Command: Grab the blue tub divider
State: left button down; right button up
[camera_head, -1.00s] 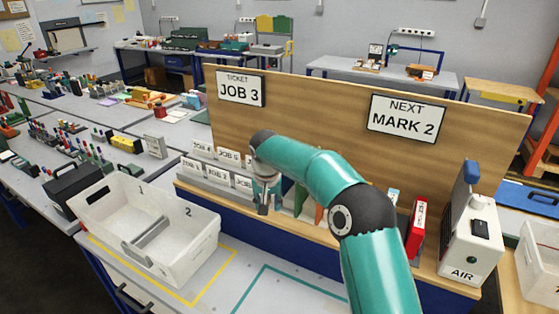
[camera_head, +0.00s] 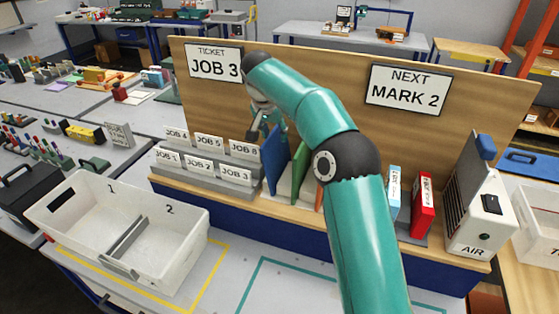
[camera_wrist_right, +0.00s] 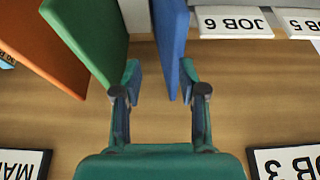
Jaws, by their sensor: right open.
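The blue tub divider (camera_head: 273,160) stands upright in a rack on the wooden ledge, left of a green divider (camera_head: 299,170). In the right wrist view the blue divider (camera_wrist_right: 170,42) extends between the fingertips of my right gripper, nearer the right-hand finger. My right gripper (camera_head: 264,128) is open at the upper part of the blue divider, with one finger on each side. No grip on it shows. In the wrist view the gripper (camera_wrist_right: 160,72) shows a clear gap between its fingers. My left gripper is not in view.
An orange divider (camera_wrist_right: 40,45) stands beyond the green divider. Job cards (camera_head: 203,165) stand close to the left of the blue one. A wooden board (camera_head: 330,75) rises behind. A white tub (camera_head: 170,255) with compartments 1 and 2 sits at front left.

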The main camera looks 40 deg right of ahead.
aim_at(280, 166)
jog(key=shift+d+f, duration=0.15)
jog(key=shift+f, duration=0.5)
jog(key=x, duration=0.1)
jog(key=p+x, duration=0.1)
jog(key=x, duration=0.3)
jog(key=shift+s, duration=0.35)
jog(key=shift+d+f+p, duration=0.2)
jog(key=shift+f+p, duration=0.1)
jog(key=shift+f, duration=0.1)
jog(key=shift+w+d+f, duration=0.15)
jog(key=shift+f, duration=0.15)
jog(key=shift+r, duration=0.1)
grip_shut()
